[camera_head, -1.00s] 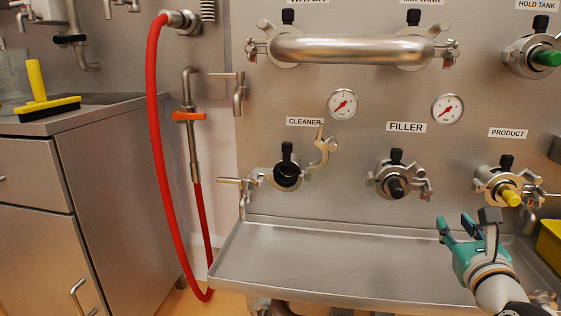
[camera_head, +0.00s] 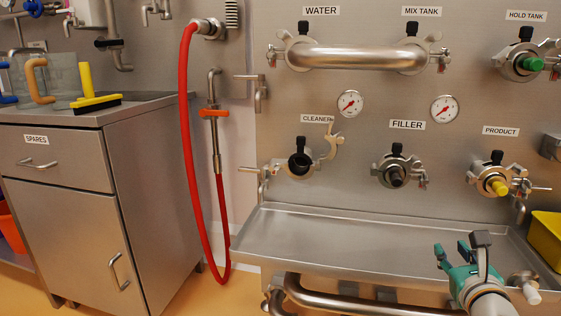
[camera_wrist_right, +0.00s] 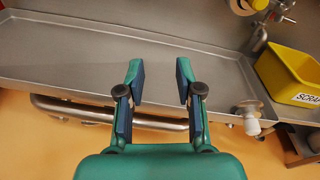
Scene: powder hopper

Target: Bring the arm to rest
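My right gripper (camera_head: 454,252) is at the lower right of the head view, in front of the steel drip tray (camera_head: 350,233). It is teal with dark finger pads. In the right wrist view its two fingers (camera_wrist_right: 160,82) stand apart with nothing between them, so it is open and empty. The fingertips show over the tray's front edge, and I see no contact with anything. My left gripper is in neither view.
A yellow scrap bin (camera_head: 546,236) stands right of the tray. Above are the filler port (camera_head: 397,174), the product port with a yellow plug (camera_head: 497,187) and a curved steel pipe (camera_head: 355,57). A red hose (camera_head: 187,150) hangs left, beside the spares cabinet (camera_head: 60,200).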

